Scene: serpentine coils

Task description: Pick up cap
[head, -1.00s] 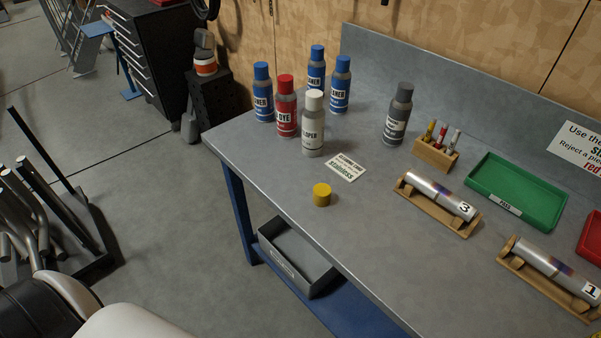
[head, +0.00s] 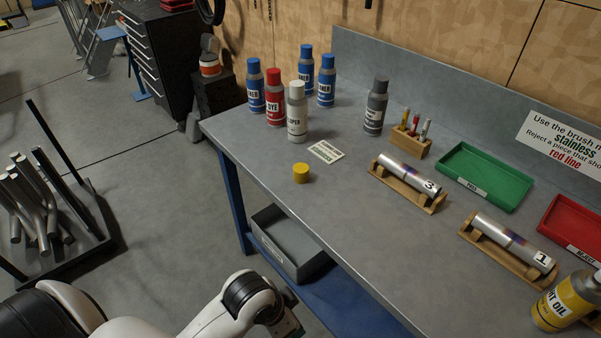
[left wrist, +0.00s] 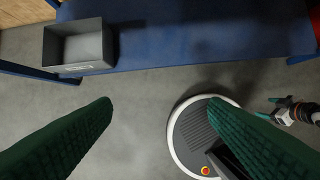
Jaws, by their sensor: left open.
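The yellow cap (head: 301,173) stands on the grey workbench (head: 345,215) near its left front edge, in front of the small white card. Nothing touches it. My left gripper (head: 292,328) shows only in part at the bottom of the head view, below and in front of the bench edge. In the left wrist view its two green fingers (left wrist: 158,106) are wide apart with nothing between them. The cap is not in the left wrist view. What seems to be my right gripper (left wrist: 271,108) shows small at the right of that view, its jaws too small to judge.
A spray can with a white cap (head: 297,112), a red can (head: 275,98) and several others stand behind the cap. Wooden cradles (head: 407,187) hold metal tubes to the right. A grey bin (head: 290,245) sits on the blue lower shelf (head: 350,300). Bench around the cap is clear.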

